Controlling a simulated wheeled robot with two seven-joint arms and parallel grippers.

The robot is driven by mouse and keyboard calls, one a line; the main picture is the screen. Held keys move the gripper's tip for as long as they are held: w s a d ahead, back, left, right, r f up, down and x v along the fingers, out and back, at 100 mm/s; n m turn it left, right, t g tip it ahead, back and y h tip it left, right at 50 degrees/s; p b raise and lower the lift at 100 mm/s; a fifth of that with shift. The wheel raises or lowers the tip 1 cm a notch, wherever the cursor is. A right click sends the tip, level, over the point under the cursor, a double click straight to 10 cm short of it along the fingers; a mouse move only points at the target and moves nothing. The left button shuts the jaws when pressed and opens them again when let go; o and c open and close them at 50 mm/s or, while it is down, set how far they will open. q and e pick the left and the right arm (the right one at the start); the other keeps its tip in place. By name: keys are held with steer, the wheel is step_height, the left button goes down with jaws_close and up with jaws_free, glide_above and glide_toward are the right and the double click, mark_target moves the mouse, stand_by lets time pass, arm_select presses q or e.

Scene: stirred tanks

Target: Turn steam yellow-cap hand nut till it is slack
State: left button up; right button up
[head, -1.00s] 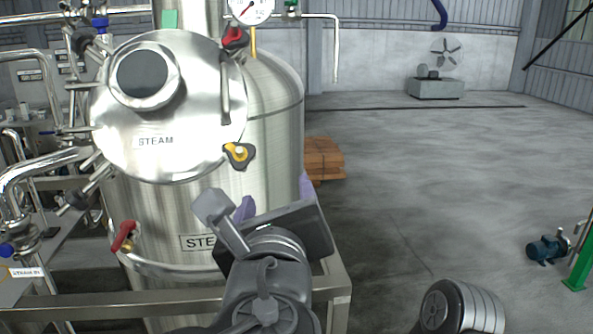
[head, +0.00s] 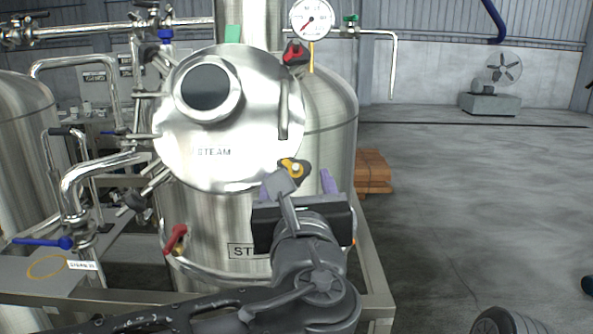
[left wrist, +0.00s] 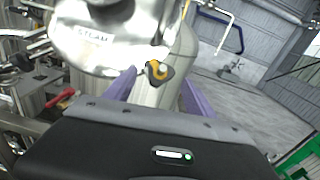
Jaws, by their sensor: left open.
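The steam tank (head: 334,120) is a steel vessel with a round manway lid marked STEAM (head: 215,130). The yellow-cap hand nut (head: 294,168) is a dark knob with a yellow cap at the lid's lower right rim. It also shows in the left wrist view (left wrist: 157,72), between and beyond the fingers. My left gripper (head: 297,184) is just below and in front of the nut, its purple fingers spread open. In the left wrist view the fingers (left wrist: 168,92) are apart and empty, not touching the nut. My right gripper is not in view.
A red-capped hand nut (head: 296,54) sits at the lid's upper right. A red-handled valve (head: 175,239) is low on the tank. Pipes with a blue valve handle (head: 44,242) stand at left, above a steel frame rail (head: 376,290). Floor at right is largely clear.

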arm_select(q)
steer(key=shift+w+a, duration=0.1)
steer(key=shift+w, duration=1.3)
steer(key=c, duration=1.4)
